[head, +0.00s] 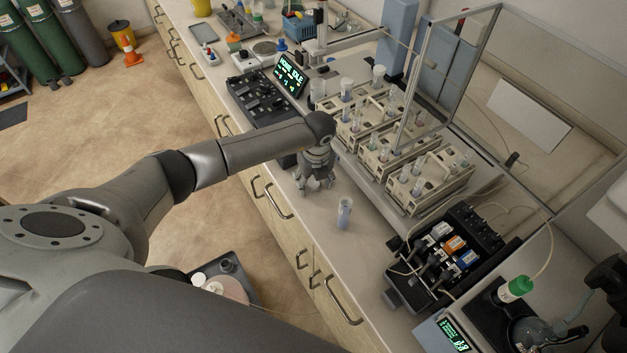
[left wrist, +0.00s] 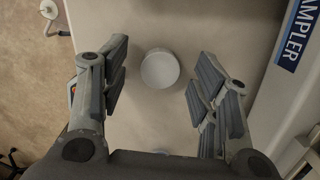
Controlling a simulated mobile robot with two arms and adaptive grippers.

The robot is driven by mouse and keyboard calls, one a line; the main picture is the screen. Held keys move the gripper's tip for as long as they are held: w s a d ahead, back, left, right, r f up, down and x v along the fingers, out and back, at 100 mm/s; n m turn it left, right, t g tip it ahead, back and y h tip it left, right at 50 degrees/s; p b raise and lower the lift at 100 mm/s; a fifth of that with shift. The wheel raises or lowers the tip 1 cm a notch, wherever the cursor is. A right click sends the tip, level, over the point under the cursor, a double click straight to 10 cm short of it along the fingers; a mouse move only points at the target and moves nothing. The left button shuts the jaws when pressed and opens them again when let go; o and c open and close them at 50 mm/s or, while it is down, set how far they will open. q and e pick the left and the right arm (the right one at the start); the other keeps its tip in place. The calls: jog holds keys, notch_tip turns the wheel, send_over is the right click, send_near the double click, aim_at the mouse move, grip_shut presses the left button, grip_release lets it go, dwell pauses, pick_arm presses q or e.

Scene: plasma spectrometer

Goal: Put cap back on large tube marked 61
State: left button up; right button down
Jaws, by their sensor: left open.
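A large, clear, upright tube (head: 344,213) stands alone on the bench in the head view. It appears uncapped, and I cannot read its number. My left gripper (head: 314,186) points down over the bench, beyond the tube and slightly left of it. In the left wrist view, the left gripper (left wrist: 160,85) is open, its fingers wide apart. A round, pale disc (left wrist: 160,69), which looks like the cap, lies between the finger lines, apart from both. In the head view the gripper hides this disc. My right gripper is not clearly seen.
White racks with several tubes (head: 428,193) stand right of the gripper. A black module (head: 445,250) is at the lower right. A dark control panel (head: 265,95) sits behind the gripper. The bench's left edge is close; bare bench surrounds the tube.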

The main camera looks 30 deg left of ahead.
aim_at(313, 181)
dwell(0.3)
pick_arm(q)
jog(key=c, duration=0.8)
jog(key=shift+o, duration=0.2)
jog(key=shift+r, duration=0.1)
jog(key=shift+r, duration=0.25)
notch_tip(313, 181, up, 2)
jog(key=shift+w+r+b, duration=0.1)
jog(key=shift+r+b, duration=0.05)
jog(key=shift+b, duration=0.35)
jog(key=s+d+r+b, duration=0.1)
jog(key=s+r+b, duration=0.4)
jog(key=s+r, duration=0.5)
jog(key=s, duration=0.4)
jog(key=shift+d, duration=0.4)
